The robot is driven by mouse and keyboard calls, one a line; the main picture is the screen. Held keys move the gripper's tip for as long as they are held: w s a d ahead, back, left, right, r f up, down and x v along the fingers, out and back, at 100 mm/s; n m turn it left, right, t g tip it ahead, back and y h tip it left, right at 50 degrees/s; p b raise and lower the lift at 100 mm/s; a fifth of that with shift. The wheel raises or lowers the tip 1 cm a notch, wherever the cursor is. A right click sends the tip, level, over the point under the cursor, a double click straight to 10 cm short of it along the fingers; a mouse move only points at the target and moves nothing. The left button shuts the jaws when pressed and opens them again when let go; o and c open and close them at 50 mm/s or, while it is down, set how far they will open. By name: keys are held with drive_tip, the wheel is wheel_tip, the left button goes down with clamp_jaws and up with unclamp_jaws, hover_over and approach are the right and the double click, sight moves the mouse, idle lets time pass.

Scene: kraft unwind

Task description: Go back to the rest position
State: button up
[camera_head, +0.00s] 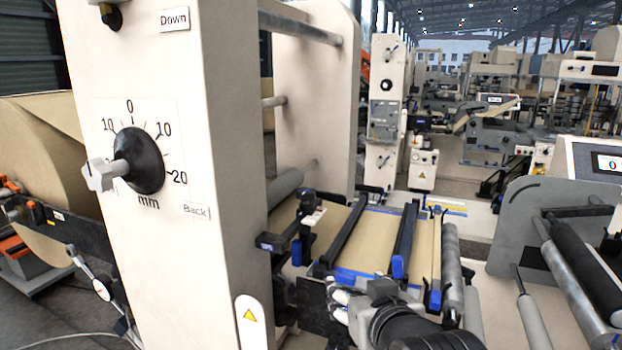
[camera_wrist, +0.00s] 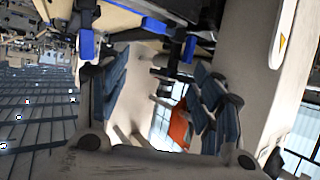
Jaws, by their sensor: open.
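My dark wrist and arm enter from the bottom edge. In the wrist view my gripper (camera_wrist: 155,80) shows two fingers with blue ribbed pads, spread wide apart. It is open and nothing is held between the pads. Behind the gap are pale machine parts, an orange patch and bright windows. The wrist picture is strongly tilted.
A black dial with a grey knob (camera_head: 130,165) sticks out from the column. Dark bars with blue ends (camera_head: 402,240) cross the web table close to my gripper. Metal rollers (camera_head: 570,275) stand to the right. A large kraft roll (camera_head: 45,150) is at the left.

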drive_tip(key=s+d+f+g, duration=0.2)
drive_tip(key=s, duration=0.5)
drive_tip(key=s+d+f+m+g+h, duration=0.1)
drive_tip(key=s+d+f+g, duration=0.1)
drive_tip(key=s, duration=0.5)
drive_tip(key=s+d+f+g, duration=0.2)
drive_tip(key=s+f+g, duration=0.1)
drive_tip(key=s, duration=0.4)
drive_tip(key=shift+s+f+m+g+h, duration=0.3)
drive_tip(key=shift+s+g+h, duration=0.1)
drive_tip(key=shift+g, duration=0.1)
drive_tip(key=shift+d, duration=0.1)
